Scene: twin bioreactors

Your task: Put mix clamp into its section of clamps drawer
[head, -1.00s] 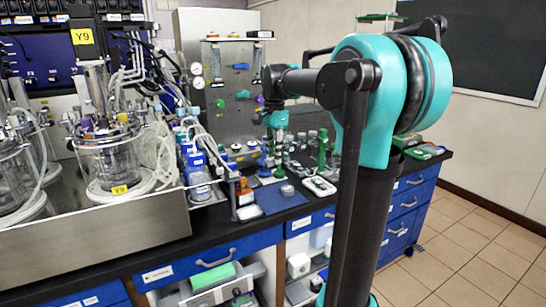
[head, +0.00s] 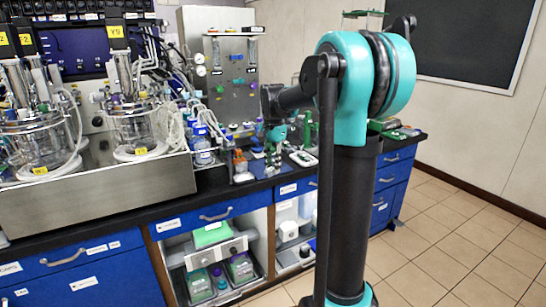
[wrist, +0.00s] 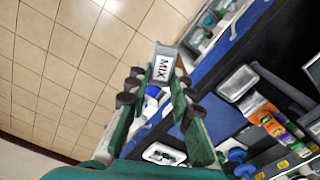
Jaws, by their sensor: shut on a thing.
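The mix clamp (wrist: 163,66), a small pale piece with a "MIX" label, is between the fingertips of my gripper (wrist: 156,84) in the wrist view. The gripper is shut on it, with the label facing the camera. In the head view my arm's end is near the bench top at the centre, and the clamp cannot be made out there. The clamps drawer cannot be told apart: blue drawer fronts (head: 75,256) run under the bench and look shut, and their labels are too small to read.
Twin glass bioreactors (head: 140,128) stand in a metal tray (head: 110,187) on the left. Bottles and small parts crowd the bench near my arm. Below, an open cabinet holds trays with green-lidded boxes (head: 212,235). The tiled floor (head: 450,235) at right is clear.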

